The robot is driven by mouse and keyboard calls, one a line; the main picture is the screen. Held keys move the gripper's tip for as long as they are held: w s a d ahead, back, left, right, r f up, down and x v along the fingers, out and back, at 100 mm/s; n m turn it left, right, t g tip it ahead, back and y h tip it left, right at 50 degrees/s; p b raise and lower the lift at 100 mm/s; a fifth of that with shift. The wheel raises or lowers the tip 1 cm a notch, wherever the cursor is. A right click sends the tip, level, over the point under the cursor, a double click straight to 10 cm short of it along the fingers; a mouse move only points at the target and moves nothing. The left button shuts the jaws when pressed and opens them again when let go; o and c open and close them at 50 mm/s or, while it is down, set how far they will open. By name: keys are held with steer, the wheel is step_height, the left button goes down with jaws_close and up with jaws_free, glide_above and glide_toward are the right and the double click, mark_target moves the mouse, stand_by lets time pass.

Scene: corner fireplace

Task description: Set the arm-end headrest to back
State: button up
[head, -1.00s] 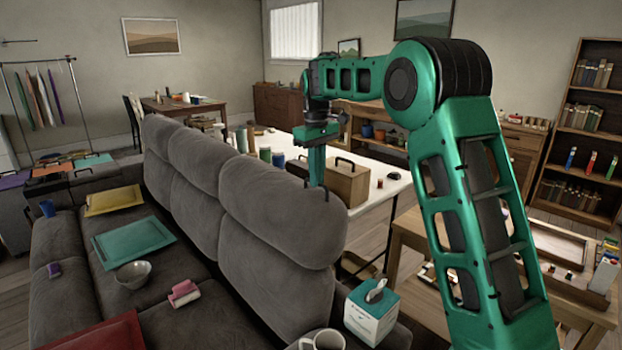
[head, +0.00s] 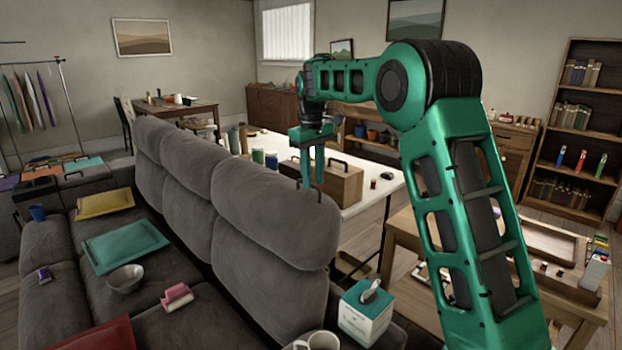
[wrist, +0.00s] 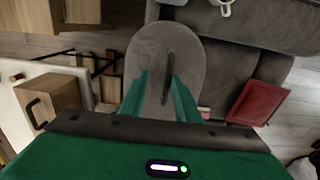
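The grey sofa's nearest headrest (head: 275,215), at the end by the arm with the mug, rises from the backrest. It shows from above in the wrist view (wrist: 165,50), with a thin dark strap or handle (wrist: 169,72) along its top. My gripper (head: 312,186) points down at the top of this headrest. Its two green fingers are apart, and nothing is gripped. In the wrist view my gripper (wrist: 160,76) has the dark strap between its fingertips, closer to the right one. Whether the fingers touch the headrest I cannot tell.
A tissue box (head: 366,311) and a white mug (head: 318,341) stand on the near sofa arm. Behind the backrest, a white table (head: 375,185) bears a wooden box (head: 338,183) close to my gripper. Trays and a bowl (head: 126,278) lie on the seats.

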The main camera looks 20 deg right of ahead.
step_height(320, 180, up, 11)
steer(key=shift+f, duration=0.15)
stand_by(0.4)
steer(key=shift+a, duration=0.1)
